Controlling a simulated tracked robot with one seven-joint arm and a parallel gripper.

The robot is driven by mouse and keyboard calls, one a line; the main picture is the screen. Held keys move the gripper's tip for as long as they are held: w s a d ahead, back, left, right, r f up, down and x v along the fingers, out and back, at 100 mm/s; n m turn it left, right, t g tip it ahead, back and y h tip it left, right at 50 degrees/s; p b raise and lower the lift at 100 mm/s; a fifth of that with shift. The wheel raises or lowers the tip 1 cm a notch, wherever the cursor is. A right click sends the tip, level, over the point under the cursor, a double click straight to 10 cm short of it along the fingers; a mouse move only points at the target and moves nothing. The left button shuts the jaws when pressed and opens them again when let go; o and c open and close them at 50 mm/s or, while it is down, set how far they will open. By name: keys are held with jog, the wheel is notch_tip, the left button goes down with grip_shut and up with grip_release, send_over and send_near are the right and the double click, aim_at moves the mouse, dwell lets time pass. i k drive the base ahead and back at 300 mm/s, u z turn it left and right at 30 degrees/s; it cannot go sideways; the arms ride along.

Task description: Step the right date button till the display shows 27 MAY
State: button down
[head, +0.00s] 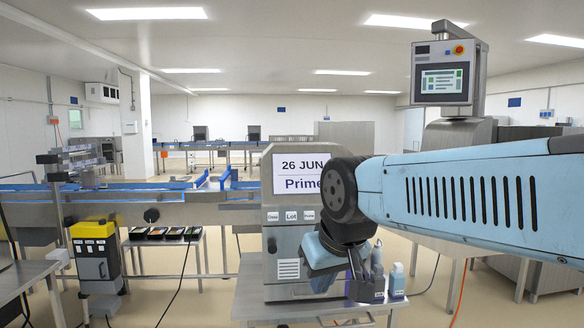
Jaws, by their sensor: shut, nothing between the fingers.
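The display (290,172) on the grey printer cabinet (285,245) reads "26 JUN", with "Prime" on the line below. My arm covers the display's right edge. Under it sit three small pale buttons: one that seems to read "Date" (272,216), one reading "Lot" (291,216), and a third (309,215) whose small label looks like "Prime". A round dark knob or button (272,245) is lower on the front. My pale blue arm reaches in from the right and bends down in front of the cabinet's right side.
A control panel (441,82) with a red stop button hangs at upper right. A conveyor (130,197) and a yellow-and-black unit (94,250) are at left.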

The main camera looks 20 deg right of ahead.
aim_at(272, 217)
jog(key=z, duration=1.55)
jog(key=k, duration=0.65)
jog(key=u, duration=1.5)
jog(key=i, duration=0.95)
jog(key=u, duration=0.05)
